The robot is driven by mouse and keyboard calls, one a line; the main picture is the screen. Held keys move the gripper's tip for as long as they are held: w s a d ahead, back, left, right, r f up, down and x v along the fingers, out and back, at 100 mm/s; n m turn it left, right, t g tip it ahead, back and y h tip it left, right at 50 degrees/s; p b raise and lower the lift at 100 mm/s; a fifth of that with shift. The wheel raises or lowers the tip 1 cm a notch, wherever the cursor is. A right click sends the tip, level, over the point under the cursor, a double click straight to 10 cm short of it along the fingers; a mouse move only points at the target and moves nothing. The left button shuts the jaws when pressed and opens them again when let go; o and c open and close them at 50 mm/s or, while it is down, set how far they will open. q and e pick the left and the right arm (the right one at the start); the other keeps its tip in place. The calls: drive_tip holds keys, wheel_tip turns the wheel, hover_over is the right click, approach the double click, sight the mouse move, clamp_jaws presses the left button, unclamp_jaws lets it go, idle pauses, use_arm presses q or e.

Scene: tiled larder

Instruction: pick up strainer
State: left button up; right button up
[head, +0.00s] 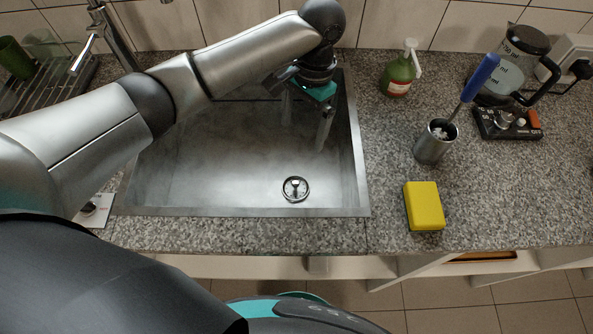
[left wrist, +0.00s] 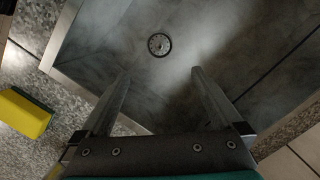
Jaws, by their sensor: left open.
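The strainer (head: 295,189) is a small round metal piece with a dark ring and a raised middle. It sits at the drain on the sink floor, toward the near side of the sink (head: 362,185). My left gripper (head: 306,125) is open and empty over the far right part of the sink, apart from the strainer. In the left wrist view the strainer (left wrist: 159,45) shows beyond the spread fingertips (left wrist: 160,72), roughly centred between them. My right gripper is not in view.
On the counter right of the sink stand a yellow sponge (head: 424,206), a metal cup (head: 434,143) with a blue-handled brush (head: 480,78), a green soap bottle (head: 399,72) and a glass jug (head: 505,75). A tap (head: 112,38) and a rack (head: 45,80) are at left.

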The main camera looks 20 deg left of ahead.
use_arm(q)
drive_tip(key=b, duration=0.4)
hover_over(296, 182)
drive_tip(key=w, duration=0.2)
wheel_tip(296, 182, down, 5)
drive_tip(key=f+b, duration=0.1)
drive_tip(key=f, duration=0.2)
drive_tip(key=s+f+b, duration=0.1)
drive_tip(key=f+b, duration=0.1)
drive_tip(key=f, duration=0.2)
drive_tip(key=f+b, duration=0.1)
drive_tip(key=f, duration=0.3)
drive_tip(key=shift+s+f, duration=0.15)
drive_tip(key=shift+f, duration=0.05)
drive_tip(key=f, duration=0.1)
drive_tip(key=f+b, duration=0.2)
drive_tip(key=shift+s+f, duration=0.3)
drive_tip(key=shift+f, duration=0.05)
drive_tip(key=shift+a+f, duration=0.1)
drive_tip(key=shift+f, duration=0.35)
drive_tip(key=c, duration=0.3)
drive_tip(key=shift+r, duration=0.1)
drive_tip(key=c, duration=0.7)
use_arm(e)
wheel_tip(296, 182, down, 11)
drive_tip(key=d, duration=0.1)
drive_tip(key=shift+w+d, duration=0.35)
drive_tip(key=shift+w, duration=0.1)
